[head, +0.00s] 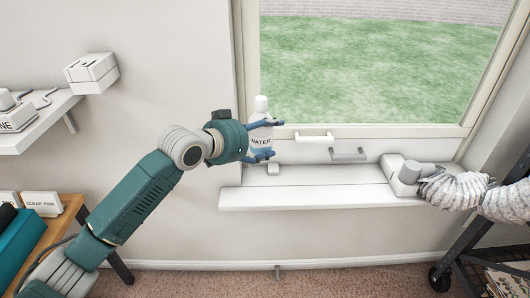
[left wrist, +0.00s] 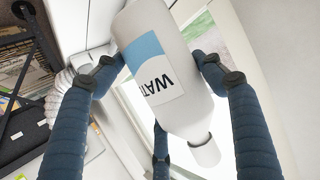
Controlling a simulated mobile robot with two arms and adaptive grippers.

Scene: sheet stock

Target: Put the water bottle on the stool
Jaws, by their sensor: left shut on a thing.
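The white water bottle (head: 261,118), labelled WATER, is held upright in front of the window, above the white sill. My left gripper (head: 265,139) is shut on it, with blue fingers around its body. In the left wrist view, the bottle (left wrist: 166,75) lies between the blue fingers of the left gripper (left wrist: 158,80), its cap toward the bottom of the picture. The stool is not clearly in view. My right gripper is not in view.
A white window sill (head: 300,197) runs below the bottle. A ribbed hose (head: 455,190) joins a white fitting at its right end. A white shelf (head: 42,120) is on the left wall, above a wooden-topped table (head: 66,213). A dark wheeled cart (head: 462,255) stands at right.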

